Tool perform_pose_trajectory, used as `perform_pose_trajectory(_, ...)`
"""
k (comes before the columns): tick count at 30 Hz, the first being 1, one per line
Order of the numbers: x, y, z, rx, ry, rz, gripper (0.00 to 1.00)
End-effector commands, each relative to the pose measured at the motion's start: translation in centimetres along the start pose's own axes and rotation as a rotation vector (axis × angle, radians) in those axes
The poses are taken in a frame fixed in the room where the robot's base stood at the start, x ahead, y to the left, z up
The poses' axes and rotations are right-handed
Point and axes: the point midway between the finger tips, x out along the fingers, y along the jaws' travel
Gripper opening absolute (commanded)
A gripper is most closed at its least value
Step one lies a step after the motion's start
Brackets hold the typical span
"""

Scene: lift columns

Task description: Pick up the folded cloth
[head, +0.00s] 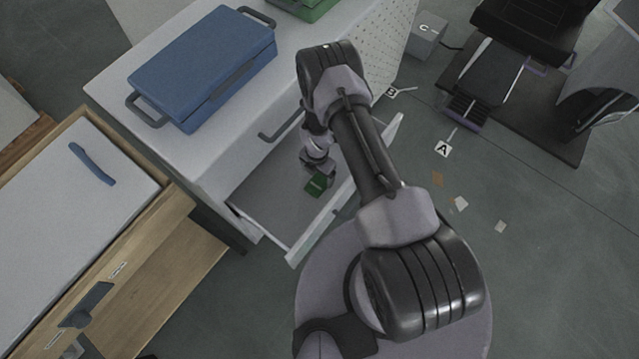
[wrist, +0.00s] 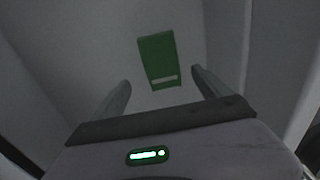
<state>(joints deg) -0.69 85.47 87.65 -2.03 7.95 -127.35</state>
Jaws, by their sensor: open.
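The folded cloth appears to be the small green rectangle (wrist: 157,58) with a pale stripe near its lower edge. It lies on the floor of an open white drawer, and in the head view it shows as a green patch (head: 315,185). My gripper (wrist: 160,92) is open, with its two fingers apart. In the wrist view the cloth lies ahead of and between the fingertips, apart from them. In the head view my gripper (head: 318,172) reaches down into the drawer at the cloth, partly hidden by my arm.
The open drawer (head: 290,254) has raised walls close around my gripper. A white cabinet (head: 215,165) stands behind it, with a blue case (head: 205,65) on top. A wooden-framed unit (head: 185,205) stands at left. Labelled floor markers and scraps lie at right.

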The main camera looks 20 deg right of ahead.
Motion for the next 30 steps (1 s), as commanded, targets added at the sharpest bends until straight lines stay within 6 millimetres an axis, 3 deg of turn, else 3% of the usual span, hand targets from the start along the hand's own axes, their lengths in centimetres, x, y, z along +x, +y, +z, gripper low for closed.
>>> perform_pose_trajectory(5, 1.9, -0.2, -0.4, 0.0, 0.0, 0.0, 0.87)
perform_pose_trajectory(10, 5.4, -0.5, -0.9, 0.001, 0.0, 0.0, 0.87)
perform_pose_trajectory(17, 5.5, -0.5, -0.9, 0.001, 0.0, 0.0, 0.85)
perform_pose_trajectory(26, 5.5, -0.5, -0.9, 0.001, 0.0, 0.0, 0.26)
perform_pose_trajectory(27, 5.5, -0.5, -0.9, 0.001, 0.0, 0.0, 0.22)
perform_pose_trajectory(30, 5.5, -0.5, -0.9, 0.001, 0.0, 0.0, 0.22)
